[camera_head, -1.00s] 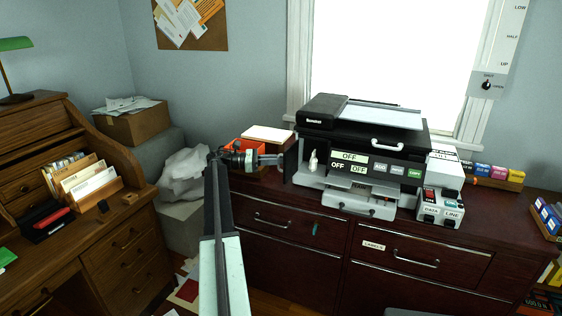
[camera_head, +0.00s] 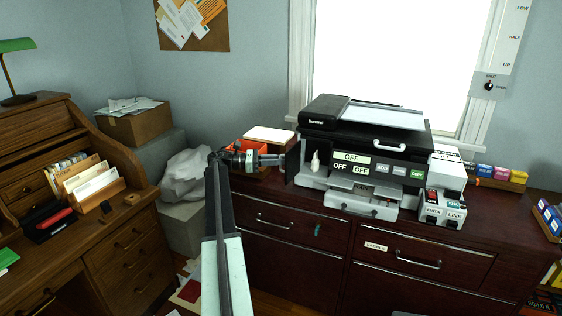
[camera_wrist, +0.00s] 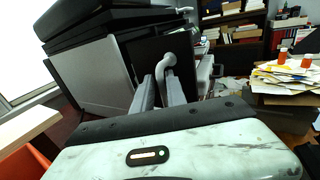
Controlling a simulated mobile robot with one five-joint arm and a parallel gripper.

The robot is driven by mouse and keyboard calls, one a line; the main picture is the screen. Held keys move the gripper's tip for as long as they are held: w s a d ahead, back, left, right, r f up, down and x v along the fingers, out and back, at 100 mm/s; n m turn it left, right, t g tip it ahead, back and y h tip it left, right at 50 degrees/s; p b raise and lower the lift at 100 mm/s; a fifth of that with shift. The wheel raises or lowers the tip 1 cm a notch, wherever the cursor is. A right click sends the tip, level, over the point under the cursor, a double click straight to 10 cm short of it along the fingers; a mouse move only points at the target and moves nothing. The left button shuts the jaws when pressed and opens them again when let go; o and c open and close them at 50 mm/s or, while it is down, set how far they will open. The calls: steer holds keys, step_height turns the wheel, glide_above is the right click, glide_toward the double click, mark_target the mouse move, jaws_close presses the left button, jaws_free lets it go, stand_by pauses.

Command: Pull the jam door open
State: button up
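The black printer (camera_head: 365,140) stands on the dark red cabinet by the window. Its jam door (camera_head: 292,165), a dark panel at the printer's left side, stands swung out, with a pale opening beside it. In the wrist view the dark door panel (camera_wrist: 147,52) carries a pale curved handle (camera_wrist: 166,64). My gripper (camera_head: 280,160) reaches the door's outer face from the left. In the wrist view my gripper's two grey fingers (camera_wrist: 160,88) sit on both sides of the handle and appear closed on it. The exact contact is partly hidden.
An orange tray (camera_head: 250,147) and a pale-topped box (camera_head: 268,134) sit on the cabinet behind my gripper. A small button box (camera_head: 442,208) stands right of the printer. A wooden desk (camera_head: 120,225) is at the left. Cabinet drawers lie below the printer.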

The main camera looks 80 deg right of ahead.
steer(key=v, duration=0.7)
